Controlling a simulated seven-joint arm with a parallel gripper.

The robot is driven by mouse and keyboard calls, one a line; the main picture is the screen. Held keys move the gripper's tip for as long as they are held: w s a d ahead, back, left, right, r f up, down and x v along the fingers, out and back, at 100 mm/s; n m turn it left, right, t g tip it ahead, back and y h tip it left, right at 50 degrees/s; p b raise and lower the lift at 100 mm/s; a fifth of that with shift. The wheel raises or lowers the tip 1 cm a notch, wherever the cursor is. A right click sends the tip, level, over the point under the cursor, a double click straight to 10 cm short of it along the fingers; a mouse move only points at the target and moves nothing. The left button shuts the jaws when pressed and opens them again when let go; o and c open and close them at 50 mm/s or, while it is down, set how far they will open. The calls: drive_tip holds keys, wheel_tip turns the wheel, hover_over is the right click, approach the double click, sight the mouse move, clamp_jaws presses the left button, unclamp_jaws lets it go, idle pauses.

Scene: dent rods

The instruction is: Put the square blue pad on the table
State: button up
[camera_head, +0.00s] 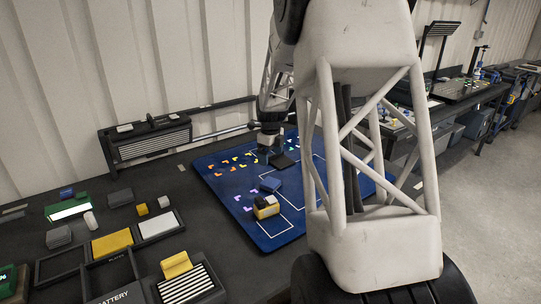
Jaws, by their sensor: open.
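A small square blue pad (270,184) lies on the blue marked mat (225,205), just behind a yellow and black block (265,207). My gripper (279,155) points down over the back part of the mat, behind the blue pad and apart from it. It is open; I see nothing held in it. Its fingertips are small and dark here, so their exact height above the mat is hard to tell. The dark table (190,196) carries the mat.
A yellow pad (112,243), a white pad (158,224) and a striped tray (186,286) are at the front left. A vented box (150,140) stands by the wall. My arm hides the mat's right part. Bare table lies left of the mat.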

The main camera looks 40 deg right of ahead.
drive_tip(key=s+a+r+n+t, duration=0.1)
drive_tip(key=s+a+r+n, duration=0.6)
drive_tip(key=a, duration=0.4)
drive_tip(key=s+a+r+n, duration=0.5)
drive_tip(key=s+a+n, duration=0.35)
drive_tip(key=a, duration=0.25)
drive_tip(key=s+a+n, duration=0.4)
drive_tip(key=s+n, duration=0.1)
drive_tip(key=s, duration=0.3)
drive_tip(key=s+a+n+t, duration=0.1)
drive_tip(key=s+a+n, duration=0.3)
drive_tip(key=s, duration=0.4)
drive_tip(key=s+a+n, duration=0.4)
drive_tip(key=s+n, duration=0.2)
drive_tip(key=s, duration=0.2)
drive_tip(key=shift+a+f+n+t, duration=0.2)
drive_tip(key=shift+a+n+t, duration=0.1)
drive_tip(key=shift+n, duration=0.05)
